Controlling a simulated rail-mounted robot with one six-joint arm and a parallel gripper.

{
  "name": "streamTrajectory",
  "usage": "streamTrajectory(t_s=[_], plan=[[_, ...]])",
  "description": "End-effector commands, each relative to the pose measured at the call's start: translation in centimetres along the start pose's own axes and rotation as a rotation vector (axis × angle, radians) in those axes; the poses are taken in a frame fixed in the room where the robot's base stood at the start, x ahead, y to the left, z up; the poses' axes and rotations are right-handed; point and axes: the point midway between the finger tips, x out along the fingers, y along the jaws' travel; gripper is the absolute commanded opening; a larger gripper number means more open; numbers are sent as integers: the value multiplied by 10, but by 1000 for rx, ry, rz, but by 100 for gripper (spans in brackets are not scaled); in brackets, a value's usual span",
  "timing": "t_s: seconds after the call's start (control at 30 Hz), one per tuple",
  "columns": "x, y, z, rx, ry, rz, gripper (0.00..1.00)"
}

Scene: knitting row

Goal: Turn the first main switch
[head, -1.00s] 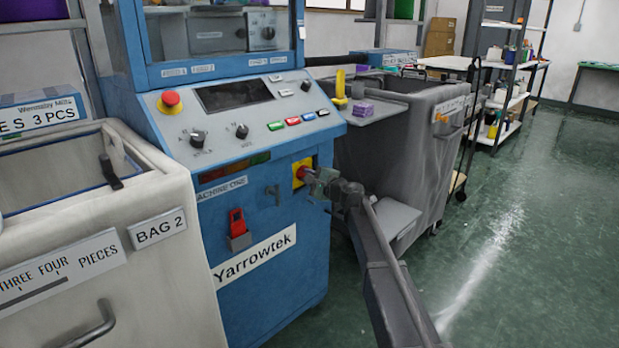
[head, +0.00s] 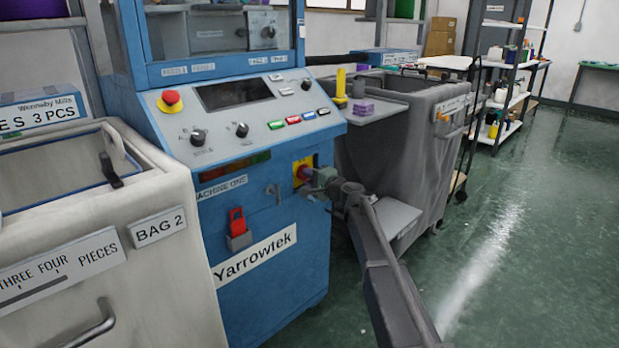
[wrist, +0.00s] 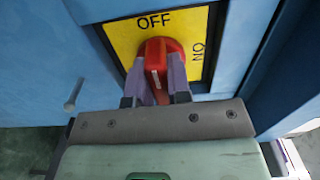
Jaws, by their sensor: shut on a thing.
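The main switch is a red rotary handle (wrist: 158,50) on a yellow plate (wrist: 120,38), with OFF printed above it and ON to its right. In the wrist view the handle stands nearly upright, roughly in line with OFF. My gripper (wrist: 157,78) is shut on the handle, one finger on each side. In the head view the yellow plate (head: 297,164) is on the front of the blue machine (head: 270,210) labelled MACHINE ONE. My gripper (head: 313,179) reaches it from the right and hides part of the handle.
A red padlock-like item (head: 237,222) hangs left of the switch. Above are a sloping control panel (head: 235,120) and a red stop button (head: 171,98). A pale bin (head: 150,260) labelled BAG 2 stands left, a grey bin (head: 400,150) right. Green floor (head: 540,240) is clear at right.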

Motion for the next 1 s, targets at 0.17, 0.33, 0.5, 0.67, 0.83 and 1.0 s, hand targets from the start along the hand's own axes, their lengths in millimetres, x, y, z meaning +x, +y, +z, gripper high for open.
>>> streamTrajectory(t_s=[0.17, 0.33, 0.5, 0.67, 0.83, 1.0], plan=[[0, 0, 0, -2, 0, 1, 0], [0, 0, 0, -1, 0, 1, 44], [0, 0, 0, -1, 0, 0, 44], [-6, 0, 0, 0, 1, 0, 44], [-42, 0, 2, 0, 2, 0, 44], [-85, 0, 1, -1, 3, 1, 44]])
